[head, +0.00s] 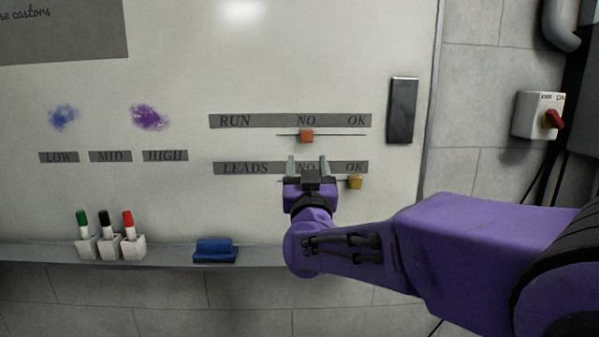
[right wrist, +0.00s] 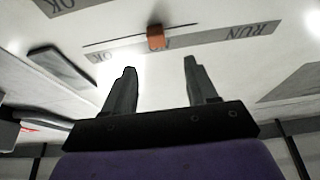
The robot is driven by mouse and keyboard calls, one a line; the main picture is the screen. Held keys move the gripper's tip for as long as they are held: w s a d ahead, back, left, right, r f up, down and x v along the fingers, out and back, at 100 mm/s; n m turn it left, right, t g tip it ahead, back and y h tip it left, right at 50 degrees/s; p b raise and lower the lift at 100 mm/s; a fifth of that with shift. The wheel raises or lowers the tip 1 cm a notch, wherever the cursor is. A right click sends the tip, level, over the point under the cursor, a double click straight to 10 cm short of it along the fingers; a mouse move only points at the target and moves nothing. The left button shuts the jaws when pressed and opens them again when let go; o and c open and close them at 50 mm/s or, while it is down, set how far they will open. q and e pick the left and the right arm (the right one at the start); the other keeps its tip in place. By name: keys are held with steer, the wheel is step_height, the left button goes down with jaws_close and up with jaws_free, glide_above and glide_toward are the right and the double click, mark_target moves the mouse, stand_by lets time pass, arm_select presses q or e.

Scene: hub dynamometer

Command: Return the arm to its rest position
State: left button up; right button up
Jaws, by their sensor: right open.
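My right gripper (head: 307,165) is in front of the whiteboard, over the NO mark of the LEADS strip (head: 240,168). Its two fingers are apart with nothing between them; the right wrist view also shows the gripper (right wrist: 160,85) open and empty. The yellow slider (head: 355,182) sits under OK on the LEADS line, to the right of the gripper. The orange slider (head: 306,136) sits under NO on the RUN line, above the gripper; it also shows in the right wrist view (right wrist: 156,37). My left gripper is not in view.
A ledge (head: 170,256) below the board holds green, black and red markers (head: 127,222) in white holders and a blue eraser (head: 215,250). A dark block (head: 402,110) is on the board's right side. A red-knobbed switch box (head: 538,115) is on the wall at right.

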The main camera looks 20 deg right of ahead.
steer(key=s+d+f+m+g+y, duration=0.1)
steer(key=s+d+f+g, duration=0.2)
steer(key=f, duration=1)
steer(key=s+d+f+m+g, duration=0.1)
steer(key=s+d+f+g, duration=0.15)
steer(key=f, duration=1.15)
steer(key=s+d+f+m+g+y, duration=0.1)
steer(key=s+d+f+m+g, duration=0.2)
steer(key=f, duration=1)
steer(key=s+d+f+g, duration=0.1)
steer(key=s+f+g, duration=0.2)
steer(key=s+f, duration=0.4)
steer(key=s+d+f+g, duration=0.1)
steer(key=s+f+g, duration=0.2)
steer(key=s+f, duration=0.5)
steer(key=s+d+f+n+g, duration=0.1)
steer(key=s+f+g, duration=0.3)
steer(key=s, duration=1.3)
step_height(320, 180, down, 3)
steer(key=shift+s+d+f, duration=0.2)
steer(key=shift+s+d, duration=0.15)
steer(key=shift+s, duration=0.05)
